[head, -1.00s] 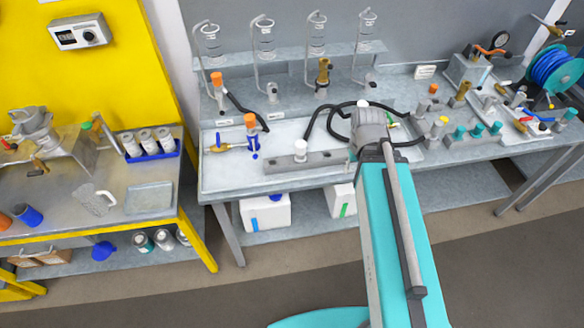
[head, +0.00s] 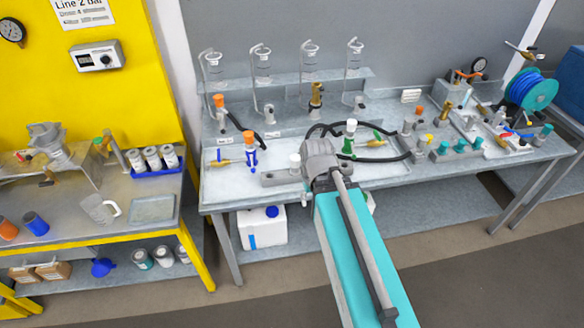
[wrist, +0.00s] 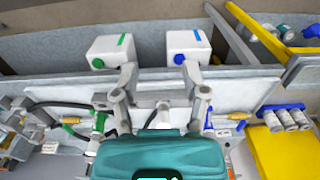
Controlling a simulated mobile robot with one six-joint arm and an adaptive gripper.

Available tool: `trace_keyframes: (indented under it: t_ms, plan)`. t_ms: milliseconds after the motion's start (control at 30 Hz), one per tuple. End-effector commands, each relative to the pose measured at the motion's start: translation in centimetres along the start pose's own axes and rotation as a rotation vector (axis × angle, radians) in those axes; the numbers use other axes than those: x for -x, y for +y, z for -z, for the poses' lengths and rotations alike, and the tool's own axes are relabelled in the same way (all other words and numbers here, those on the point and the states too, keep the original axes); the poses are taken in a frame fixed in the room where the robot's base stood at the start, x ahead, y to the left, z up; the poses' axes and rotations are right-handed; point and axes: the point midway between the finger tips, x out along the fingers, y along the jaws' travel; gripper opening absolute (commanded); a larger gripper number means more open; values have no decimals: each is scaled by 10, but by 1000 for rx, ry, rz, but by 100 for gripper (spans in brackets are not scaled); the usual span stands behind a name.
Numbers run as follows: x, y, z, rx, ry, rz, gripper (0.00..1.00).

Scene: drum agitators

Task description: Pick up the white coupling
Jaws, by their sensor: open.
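The white coupling (head: 295,160) stands upright on a low grey bar (head: 279,179) on the workbench in the head view. My wrist, in grey, is just to its right and covers the right part of the bar. My gripper (wrist: 160,84) shows in the wrist view with its two fingers spread apart and nothing held between them. In the head view the fingers are hidden behind my wrist. I cannot clearly make out the coupling in the wrist view.
A blue fitting with an orange cap (head: 249,137) stands left of the bar, and a green fitting with a white cap (head: 350,130) stands right of my wrist. Black hoses (head: 385,158) lie behind. White containers (head: 262,229) sit under the bench.

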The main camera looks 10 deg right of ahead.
Motion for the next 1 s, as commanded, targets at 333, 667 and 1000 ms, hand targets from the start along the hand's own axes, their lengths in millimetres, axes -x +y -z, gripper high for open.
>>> trace_keyframes:
  t_ms: [333,667,1000]
  plan:
    - [0,0,13,-46,0,0,96]
    - [-2,7,90,-370,0,0,96]
    - [-3,6,202,-887,0,1,96]
